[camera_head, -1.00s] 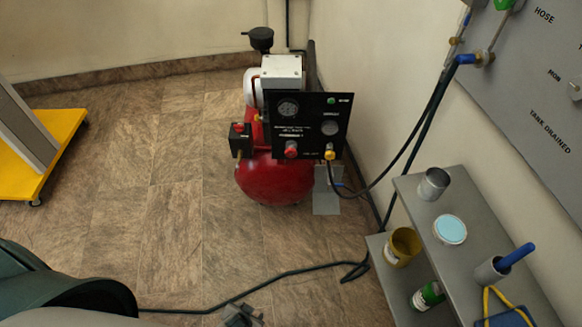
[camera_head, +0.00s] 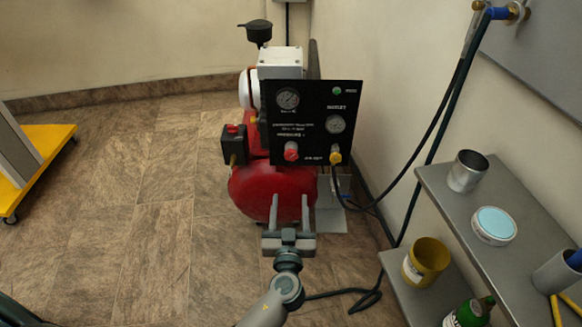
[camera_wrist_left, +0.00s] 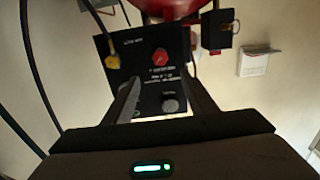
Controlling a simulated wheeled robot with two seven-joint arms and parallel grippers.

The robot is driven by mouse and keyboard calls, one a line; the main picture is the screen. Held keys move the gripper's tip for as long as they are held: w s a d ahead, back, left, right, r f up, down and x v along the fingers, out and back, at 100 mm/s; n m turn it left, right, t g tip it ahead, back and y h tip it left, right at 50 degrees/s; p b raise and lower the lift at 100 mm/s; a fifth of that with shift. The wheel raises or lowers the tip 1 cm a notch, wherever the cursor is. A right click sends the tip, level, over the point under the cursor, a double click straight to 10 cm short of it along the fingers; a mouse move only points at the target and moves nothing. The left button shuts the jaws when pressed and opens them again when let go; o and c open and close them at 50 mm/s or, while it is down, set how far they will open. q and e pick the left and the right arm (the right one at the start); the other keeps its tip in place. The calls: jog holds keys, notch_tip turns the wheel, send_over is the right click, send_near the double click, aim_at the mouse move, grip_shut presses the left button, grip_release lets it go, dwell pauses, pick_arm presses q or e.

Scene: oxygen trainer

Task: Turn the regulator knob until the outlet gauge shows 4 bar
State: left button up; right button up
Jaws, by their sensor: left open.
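The black panel (camera_head: 312,100) on the compressor carries the red regulator knob (camera_head: 291,152) at its lower left. The outlet gauge (camera_head: 336,124) sits at the panel's right; its reading is too small to tell. My left gripper (camera_head: 289,208) is open and empty, with its two fingers pointing up toward the knob from below in the head view, apart from it. In the left wrist view the panel appears upside down, and the red knob (camera_wrist_left: 160,57) shows beyond the gap between the fingers. My right gripper is not in view.
A second gauge (camera_head: 288,98) is at the panel's upper left. A yellow fitting (camera_head: 336,158) with a dark hose sits right of the knob. The red tank (camera_head: 270,190) is below the panel. A grey shelf (camera_head: 440,195) with cans stands at right.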

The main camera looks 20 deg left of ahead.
pick_arm(q)
jog(key=shift+r, duration=0.15)
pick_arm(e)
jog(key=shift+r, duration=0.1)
pick_arm(q)
jog(key=p, duration=0.2)
send_near(291, 157)
jog(key=x, duration=0.7)
jog(key=shift+x, duration=0.9)
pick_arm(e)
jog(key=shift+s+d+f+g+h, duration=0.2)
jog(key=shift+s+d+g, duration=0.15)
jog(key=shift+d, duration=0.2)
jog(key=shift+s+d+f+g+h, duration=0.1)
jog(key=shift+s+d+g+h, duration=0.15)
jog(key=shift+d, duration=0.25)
pick_arm(q)
jog(key=c, duration=1.1)
